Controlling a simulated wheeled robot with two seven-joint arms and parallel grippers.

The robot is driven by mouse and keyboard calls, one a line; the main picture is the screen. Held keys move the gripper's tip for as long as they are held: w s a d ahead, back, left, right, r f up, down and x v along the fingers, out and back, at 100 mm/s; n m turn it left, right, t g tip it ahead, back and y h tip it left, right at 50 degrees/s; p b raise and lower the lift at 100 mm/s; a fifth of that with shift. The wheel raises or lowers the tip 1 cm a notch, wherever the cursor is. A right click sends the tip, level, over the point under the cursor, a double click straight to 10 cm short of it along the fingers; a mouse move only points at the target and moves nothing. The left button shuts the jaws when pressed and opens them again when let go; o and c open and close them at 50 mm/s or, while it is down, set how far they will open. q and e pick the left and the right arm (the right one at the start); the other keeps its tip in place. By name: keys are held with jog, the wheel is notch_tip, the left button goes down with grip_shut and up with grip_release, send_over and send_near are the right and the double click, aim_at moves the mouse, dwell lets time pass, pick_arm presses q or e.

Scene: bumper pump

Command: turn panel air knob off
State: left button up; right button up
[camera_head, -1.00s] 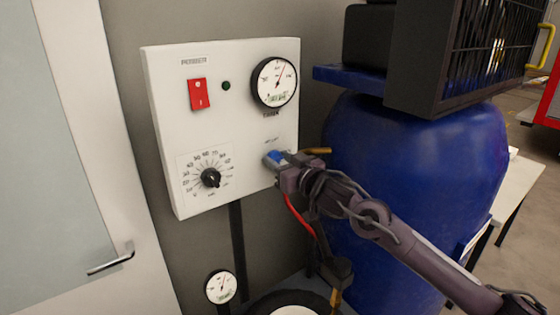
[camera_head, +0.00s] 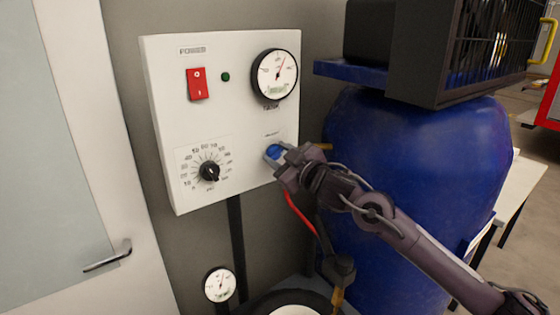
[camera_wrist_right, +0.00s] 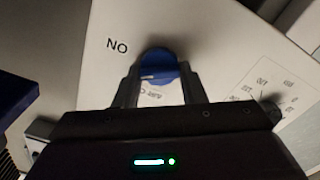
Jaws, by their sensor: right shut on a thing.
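The white panel (camera_head: 225,120) is mounted on the wall. A blue air knob (camera_head: 273,151) sits at its lower right, below the upper gauge. My right gripper (camera_head: 279,157) comes in from the right and is shut on the knob. In the right wrist view the round blue knob (camera_wrist_right: 158,68) lies between the two fingers (camera_wrist_right: 158,92), with a pale line across it. The printed letters "NO" show to its left, and part of another label shows between the fingers. My left gripper is not in view.
The panel also carries a red power switch (camera_head: 197,83), a green lamp (camera_head: 225,77), a pressure gauge (camera_head: 274,75) and a black dial (camera_head: 209,172). A large blue tank (camera_head: 415,165) stands close on the right. A small gauge (camera_head: 219,285) is below. A door handle (camera_head: 108,257) is at left.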

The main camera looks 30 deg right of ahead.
jog(key=n+b, duration=0.1)
jog(key=n, duration=0.1)
jog(key=n+b, duration=0.1)
jog(key=n, duration=0.1)
jog(key=n+b, duration=0.2)
jog(key=shift+f+n, duration=0.3)
jog(key=n+b, duration=0.3)
jog(key=n, duration=0.2)
jog(key=shift+a, duration=0.1)
jog(key=shift+n, duration=0.4)
jog(key=shift+r, duration=0.1)
jog(key=o, duration=1)
jog(key=shift+s, duration=0.1)
